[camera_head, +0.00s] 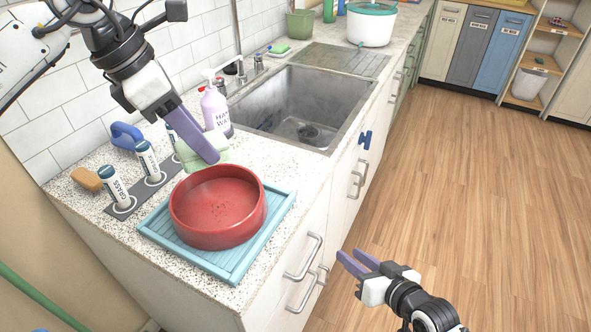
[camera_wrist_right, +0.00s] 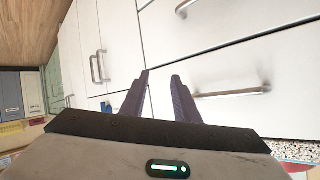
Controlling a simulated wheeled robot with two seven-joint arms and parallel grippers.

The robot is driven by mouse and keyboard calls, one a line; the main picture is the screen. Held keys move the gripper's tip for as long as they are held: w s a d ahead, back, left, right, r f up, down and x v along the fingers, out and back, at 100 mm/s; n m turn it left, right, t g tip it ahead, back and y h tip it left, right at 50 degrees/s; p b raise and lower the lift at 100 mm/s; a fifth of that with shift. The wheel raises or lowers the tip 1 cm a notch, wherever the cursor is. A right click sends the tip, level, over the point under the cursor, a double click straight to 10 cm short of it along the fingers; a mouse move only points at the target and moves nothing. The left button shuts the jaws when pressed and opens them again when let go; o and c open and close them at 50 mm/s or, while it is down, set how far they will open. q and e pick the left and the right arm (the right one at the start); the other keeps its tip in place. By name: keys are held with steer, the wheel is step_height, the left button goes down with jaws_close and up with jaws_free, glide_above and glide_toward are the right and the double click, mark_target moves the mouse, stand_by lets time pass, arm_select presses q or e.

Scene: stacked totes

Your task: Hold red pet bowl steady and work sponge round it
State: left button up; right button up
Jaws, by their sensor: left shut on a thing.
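The red pet bowl (camera_head: 217,207) sits upright on a ribbed blue tray (camera_head: 232,262) at the counter's near end. My left gripper (camera_head: 208,155) is shut on a pale green sponge (camera_head: 218,144), at the bowl's far rim. I cannot tell whether the sponge touches the bowl. My right gripper (camera_head: 354,263) is open and empty, out over the floor in front of the cabinets and away from the bowl. In the right wrist view its two fingers (camera_wrist_right: 161,78) are apart, facing white cabinet fronts.
Behind the bowl stand several labelled bottles in a dark rack (camera_head: 157,190), a blue-handled brush (camera_head: 126,135) and a lilac hand-wash bottle (camera_head: 214,108). The sink (camera_head: 302,105) lies beyond. Drawer handles (camera_head: 304,258) jut out near my right gripper. The wooden floor (camera_head: 470,190) is clear.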

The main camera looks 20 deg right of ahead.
steer(key=w+r+n+t+y, duration=0.1)
steer(key=w+r, duration=0.3)
steer(key=r, duration=0.3)
steer(key=w+r+t+y, duration=0.1)
steer(key=w+r, duration=0.3)
steer(key=r, duration=0.4)
steer(key=w+r+n+t+y, duration=0.1)
steer(key=w+r+y, duration=0.1)
steer(key=w+r, duration=0.4)
steer(key=s+a+r+n+y, duration=0.1)
steer(key=s+a+r+n, duration=0.1)
steer(key=a+r, duration=0.25)
steer(key=n+g+y, duration=0.2)
steer(key=n+g, duration=0.3)
steer(key=n, duration=0.1)
glide_toward(251, 173)
steer(key=x, duration=1)
steer(key=shift+r, duration=0.3)
steer(key=shift+c, duration=0.4)
